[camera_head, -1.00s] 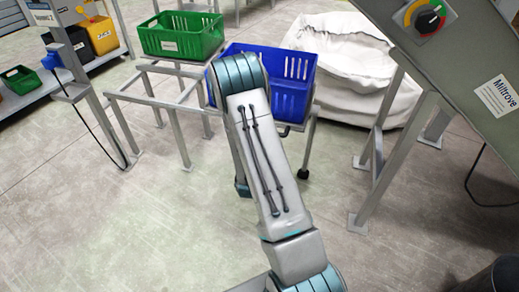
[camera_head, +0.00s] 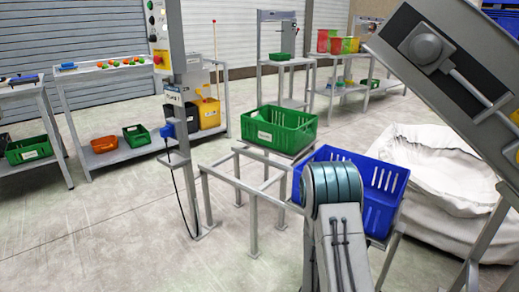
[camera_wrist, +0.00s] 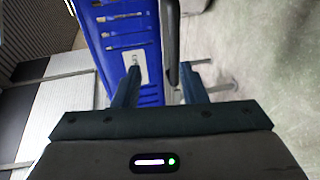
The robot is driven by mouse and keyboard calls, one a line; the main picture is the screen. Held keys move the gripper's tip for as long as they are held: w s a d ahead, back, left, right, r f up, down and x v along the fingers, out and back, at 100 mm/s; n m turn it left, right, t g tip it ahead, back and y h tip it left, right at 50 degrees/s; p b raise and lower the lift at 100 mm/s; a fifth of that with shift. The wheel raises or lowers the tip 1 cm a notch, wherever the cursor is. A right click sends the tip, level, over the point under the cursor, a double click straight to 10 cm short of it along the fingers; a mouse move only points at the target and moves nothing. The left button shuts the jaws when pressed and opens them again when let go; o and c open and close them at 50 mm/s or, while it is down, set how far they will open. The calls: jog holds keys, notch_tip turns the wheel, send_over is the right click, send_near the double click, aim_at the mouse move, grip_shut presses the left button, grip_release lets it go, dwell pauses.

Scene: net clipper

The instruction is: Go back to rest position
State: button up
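My gripper (camera_wrist: 161,72) shows in the wrist view with its two dark fingers apart and nothing held between them. Behind the fingers is the side of a blue crate (camera_wrist: 114,32) with slots and a white label. A grey metal bar (camera_wrist: 171,40) runs past the crate, behind the gap between the fingers. In the head view the blue crate (camera_head: 382,195) sits on a stand right of centre, partly covered by my arm. My gripper is hidden in the head view.
A green crate (camera_head: 283,130) sits on a metal frame (camera_head: 238,188) left of the blue crate. A white sack (camera_head: 440,180) and a slanted grey machine (camera_head: 450,50) stand to the right. Shelves and tables line the back. The floor (camera_head: 110,240) at left is clear.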

jog(key=s+d+r+m+g+h+p, duration=0.2)
jog(key=s+d+r+g+h+p, duration=0.1)
jog(key=r, duration=0.6)
jog(key=s+d+r+m+g+h+p, duration=0.2)
jog(key=s+d+r+m+g+p, duration=0.15)
jog(key=r, duration=0.55)
jog(key=s+a+r+m+g+y+p, duration=0.2)
jog(key=s+r+m+g+p, duration=0.2)
jog(key=s+r+g+p, duration=0.45)
jog(key=s+a+r+t+y+p, duration=0.2)
jog(key=s+a+r+y+p, duration=0.2)
jog(key=a+r, duration=0.5)
jog(key=s+a+r+m+t+y+p, duration=0.1)
jog(key=s+a+r+t+y+p, duration=0.2)
jog(key=a+r+y+p, duration=0.4)
jog(key=s+a+r+y, duration=0.1)
jog(key=a+r, duration=0.2)
jog(key=r, duration=0.1)
jog(key=shift+a+r+y, duration=0.2)
jog(key=shift+a+y, duration=0.1)
jog(key=shift+y, duration=0.1)
